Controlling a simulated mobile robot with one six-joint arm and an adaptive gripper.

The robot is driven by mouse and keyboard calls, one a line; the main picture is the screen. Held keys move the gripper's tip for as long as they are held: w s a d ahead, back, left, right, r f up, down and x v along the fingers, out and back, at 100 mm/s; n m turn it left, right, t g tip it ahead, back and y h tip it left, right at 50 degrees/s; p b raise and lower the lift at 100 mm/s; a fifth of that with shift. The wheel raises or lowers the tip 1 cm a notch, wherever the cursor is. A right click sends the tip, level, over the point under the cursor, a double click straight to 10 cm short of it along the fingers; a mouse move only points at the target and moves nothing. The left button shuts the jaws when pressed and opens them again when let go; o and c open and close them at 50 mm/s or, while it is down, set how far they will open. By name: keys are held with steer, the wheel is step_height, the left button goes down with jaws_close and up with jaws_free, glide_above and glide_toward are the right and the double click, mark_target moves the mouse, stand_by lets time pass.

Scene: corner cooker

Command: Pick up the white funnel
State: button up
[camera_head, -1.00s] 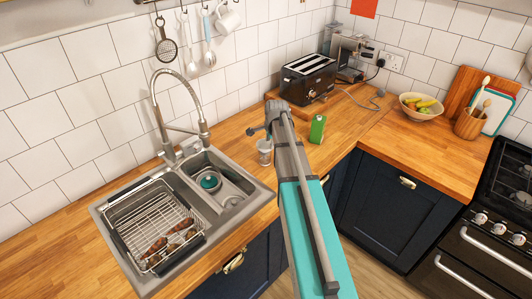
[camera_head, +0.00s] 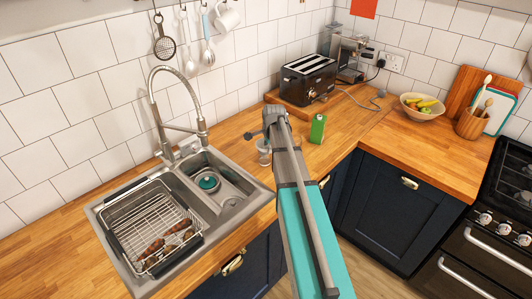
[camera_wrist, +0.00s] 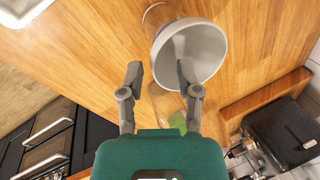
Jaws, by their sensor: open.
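The white funnel (camera_wrist: 207,62) shows large at the top of the wrist view, its wide round mouth facing the camera. It seems to sit on a clear glass jar (camera_wrist: 158,16), which is partly cut off. In the head view the funnel (camera_head: 263,144) is small on the worktop, right of the sink and partly behind my arm. My gripper (camera_wrist: 159,76) is open and empty. In the wrist view its right finger overlaps the funnel's mouth and its left finger is outside the rim; I cannot tell whether either touches.
A green bottle (camera_head: 317,129) stands right of my gripper. A black toaster (camera_head: 307,79) is behind it on the worktop. The sink (camera_head: 187,177) with a wire rack (camera_head: 134,218) lies to the left. A fruit bowl (camera_head: 421,108) stands at the right. Worktop between is clear.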

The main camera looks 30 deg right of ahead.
steer(key=shift+b+x, duration=0.75)
steer(key=shift+x, duration=0.35)
jaws_close()
